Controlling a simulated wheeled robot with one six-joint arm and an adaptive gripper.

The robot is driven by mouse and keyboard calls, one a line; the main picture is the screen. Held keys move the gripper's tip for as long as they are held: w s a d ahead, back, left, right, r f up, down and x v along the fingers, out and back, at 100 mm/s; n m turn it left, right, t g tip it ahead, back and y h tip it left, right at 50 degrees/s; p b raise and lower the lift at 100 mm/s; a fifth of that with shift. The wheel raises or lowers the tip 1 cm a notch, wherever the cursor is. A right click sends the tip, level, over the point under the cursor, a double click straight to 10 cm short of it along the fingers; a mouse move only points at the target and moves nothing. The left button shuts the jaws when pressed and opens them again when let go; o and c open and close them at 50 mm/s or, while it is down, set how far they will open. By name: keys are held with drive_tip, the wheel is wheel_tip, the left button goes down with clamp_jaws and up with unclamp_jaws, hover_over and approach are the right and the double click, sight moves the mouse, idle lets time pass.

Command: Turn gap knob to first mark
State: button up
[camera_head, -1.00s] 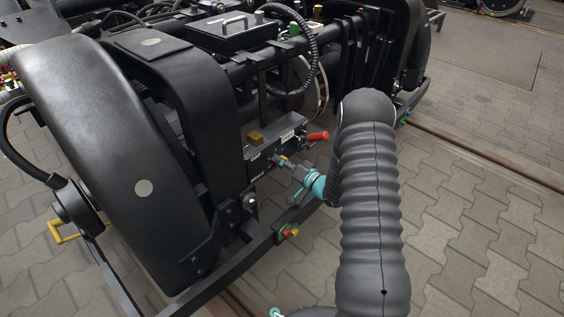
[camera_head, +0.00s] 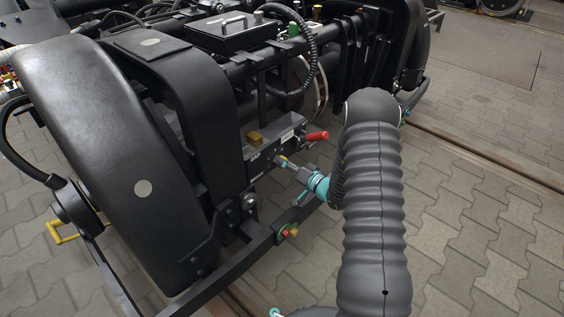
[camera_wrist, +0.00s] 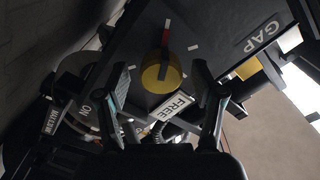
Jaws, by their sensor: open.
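A round yellow knob (camera_wrist: 152,78) with a dark bar across its face sits on a dark panel in the wrist view. A red line (camera_wrist: 166,36) lies above it in the picture, and a short white mark (camera_wrist: 193,47) lies up and right of it. The lettering GAP (camera_wrist: 262,34) is at the upper right of the panel. My gripper (camera_wrist: 160,72) is open, with one finger at either side of the knob. I cannot tell whether the fingers touch it. In the head view my gripper (camera_head: 287,165) is at the panel face and hides most of the knob.
A FREE label (camera_wrist: 172,104) is below the knob and a second yellow part (camera_wrist: 246,68) is to its right in the wrist view. A red handle (camera_head: 317,136) and a brass block (camera_head: 255,138) are close to my gripper. Paved floor (camera_head: 470,220) is clear at right.

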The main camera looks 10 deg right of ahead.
drive_tip(key=v, duration=1)
drive_tip(key=shift+s+d, duration=0.15)
drive_tip(key=shift+s, duration=0.05)
drive_tip(key=s+a+r+n+g+y+p, duration=0.1)
drive_tip(key=s+a+r+n+g+p, duration=0.15)
drive_tip(key=s+a+r+g, duration=0.65)
drive_tip(key=s+a+r+n+g+y+p, duration=0.1)
drive_tip(key=s+a+r+n+g+p, duration=0.2)
drive_tip(key=s+a+r, duration=0.7)
drive_tip(key=s+d+r+g+h+p, duration=0.2)
drive_tip(key=s+d+r+h, duration=0.4)
drive_tip(key=r, duration=0.3)
drive_tip(key=s+d+r+m+t+h+p, duration=0.3)
drive_tip(key=s+d+r+t+h, duration=0.2)
drive_tip(key=r, duration=0.4)
drive_tip(key=shift+s+d+r+h, duration=0.2)
drive_tip(key=shift+s+d+h, duration=0.4)
drive_tip(key=shift+s+h, duration=0.15)
